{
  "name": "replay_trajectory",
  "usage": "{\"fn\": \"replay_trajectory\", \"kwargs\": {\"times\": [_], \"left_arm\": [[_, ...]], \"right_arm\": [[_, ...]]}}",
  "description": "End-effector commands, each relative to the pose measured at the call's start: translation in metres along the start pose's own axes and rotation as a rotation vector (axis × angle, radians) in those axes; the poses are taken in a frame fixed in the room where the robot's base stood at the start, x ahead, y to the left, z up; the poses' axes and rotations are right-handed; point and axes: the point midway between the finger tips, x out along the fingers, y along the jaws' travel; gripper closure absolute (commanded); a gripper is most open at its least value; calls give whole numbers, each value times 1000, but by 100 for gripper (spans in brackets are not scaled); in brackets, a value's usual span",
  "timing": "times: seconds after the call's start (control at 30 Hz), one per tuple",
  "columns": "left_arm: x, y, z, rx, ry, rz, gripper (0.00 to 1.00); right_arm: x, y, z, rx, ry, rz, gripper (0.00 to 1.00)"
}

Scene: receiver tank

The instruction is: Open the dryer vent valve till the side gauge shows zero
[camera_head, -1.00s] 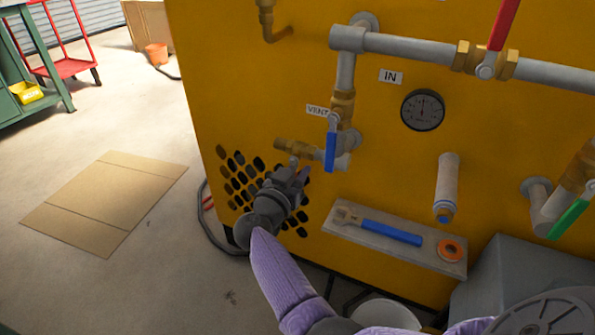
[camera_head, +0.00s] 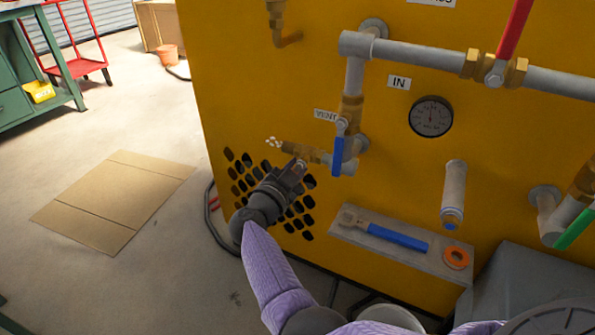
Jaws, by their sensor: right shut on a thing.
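The brass valve (camera_head: 302,152) lies level at the left end of the grey pipework, beside the VENT label (camera_head: 325,115). Small white puffs (camera_head: 274,142) show at its open left end. My right gripper (camera_head: 298,170) is just below this valve, shut on its small handle, which the fingers mostly hide. Above right, a lever with a blue grip (camera_head: 338,155) hangs down from an upright brass valve (camera_head: 350,110). The round gauge (camera_head: 431,117) has a needle pointing roughly up; its numbers are too small to read. My left gripper is not in view.
The yellow panel (camera_head: 225,70) carries a red-lever valve (camera_head: 512,30), a green lever (camera_head: 574,229) and a grey cylinder (camera_head: 454,190). A shelf (camera_head: 400,263) below holds a blue-handled wrench (camera_head: 397,237) and an orange ring (camera_head: 456,258). Cardboard (camera_head: 115,200) lies on the floor.

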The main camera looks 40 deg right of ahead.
Motion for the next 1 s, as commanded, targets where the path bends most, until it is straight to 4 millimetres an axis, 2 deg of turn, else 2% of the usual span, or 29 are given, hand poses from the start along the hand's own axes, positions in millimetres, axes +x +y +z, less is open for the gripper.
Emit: {"fn": "replay_trajectory", "kwargs": {"times": [0.27,0.6,0.63,0.77,0.8,1.0], "left_arm": [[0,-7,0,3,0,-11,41],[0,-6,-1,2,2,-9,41],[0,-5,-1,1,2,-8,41],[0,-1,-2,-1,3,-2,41],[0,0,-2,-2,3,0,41],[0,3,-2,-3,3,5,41]], "right_arm": [[-1,-2,1,44,-4,-1,100],[-1,-2,1,45,-4,-1,100],[-1,-2,1,45,-4,-1,71],[-1,-2,1,45,-3,-1,44],[-1,-2,1,45,-2,-1,40],[0,-2,0,45,0,-2,40]]}}
